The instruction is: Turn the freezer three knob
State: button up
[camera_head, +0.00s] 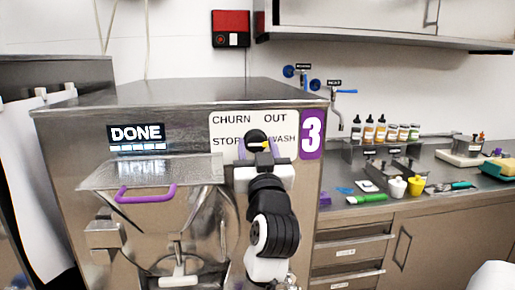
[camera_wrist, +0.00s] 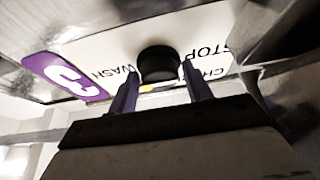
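The freezer three knob (camera_head: 255,135) is round and black, on a white label reading CHURN, OUT, STOP and WASH. A yellow mark shows at its lower right in the head view, on the WASH side. In the wrist view the knob (camera_wrist: 158,62) appears between the two purple fingers of my gripper (camera_wrist: 160,74). The fingers are apart, one on each side of the knob, and I see no clear grip on it. In the head view my gripper (camera_head: 261,150) is just below and in front of the knob, covering its lower part.
A purple "3" sign (camera_head: 312,134) is right of the label. A DONE display (camera_head: 137,138) and a hopper with a purple handle (camera_head: 146,194) are at left. A counter (camera_head: 450,190) with bottles and utensils stands at right.

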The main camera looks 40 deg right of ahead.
jog(key=shift+c, duration=1.1)
